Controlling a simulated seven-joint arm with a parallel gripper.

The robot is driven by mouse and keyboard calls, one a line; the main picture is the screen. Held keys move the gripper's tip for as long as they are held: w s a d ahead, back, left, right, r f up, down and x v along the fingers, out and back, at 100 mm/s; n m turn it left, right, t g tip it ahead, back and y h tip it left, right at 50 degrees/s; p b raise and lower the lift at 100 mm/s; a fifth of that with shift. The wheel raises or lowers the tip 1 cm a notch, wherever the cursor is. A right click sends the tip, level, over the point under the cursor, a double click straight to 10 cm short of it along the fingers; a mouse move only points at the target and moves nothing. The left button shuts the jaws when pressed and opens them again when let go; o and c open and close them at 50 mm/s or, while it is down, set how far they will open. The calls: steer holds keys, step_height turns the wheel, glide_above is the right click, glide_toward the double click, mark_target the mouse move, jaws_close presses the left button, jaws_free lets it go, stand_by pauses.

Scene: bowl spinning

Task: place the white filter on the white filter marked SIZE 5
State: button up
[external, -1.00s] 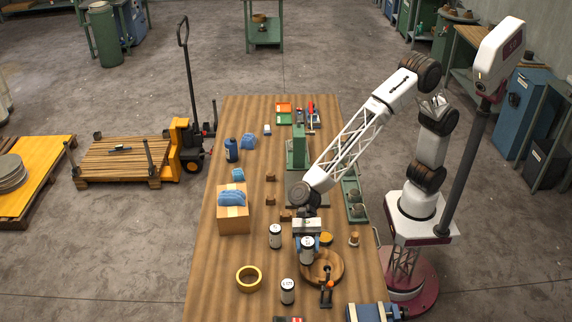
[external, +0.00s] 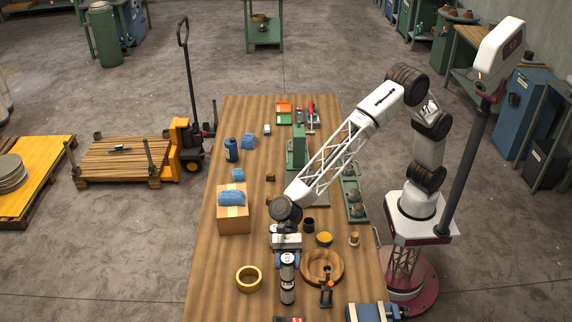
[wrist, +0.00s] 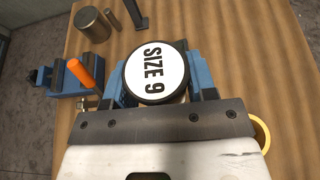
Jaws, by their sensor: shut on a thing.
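My gripper (external: 287,258) is over the front part of the wooden table, its blue fingers shut on a white filter (external: 287,272) with dark ends. In the wrist view the held filter's round top (wrist: 156,76) reads SIZE 9, and it sits between the fingers of my gripper (wrist: 165,85). Another white filter (external: 287,292) stands upright on the table. In the external view the held filter appears directly above it; I cannot tell whether they touch. The standing filter's label is not readable, and in the wrist view it is hidden beneath the held one.
A yellow tape ring (external: 240,281) lies to the left. A black cup (external: 308,225) and a yellow-topped jar (external: 324,239) stand behind. A blue device (external: 366,312) is at the front right.

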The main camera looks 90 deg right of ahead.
mark_target(288, 269)
steer(key=shift+f, duration=1.7)
steer(key=shift+f, duration=0.2)
steer(key=o, duration=1)
steer(key=shift+c, duration=0.2)
steer(key=shift+r, duration=0.2)
steer(key=shift+d+r, duration=0.25)
steer(key=shift+d, duration=0.3)
steer(key=v, duration=1)
steer(key=shift+d, duration=0.4)
steer(key=shift+r, duration=0.1)
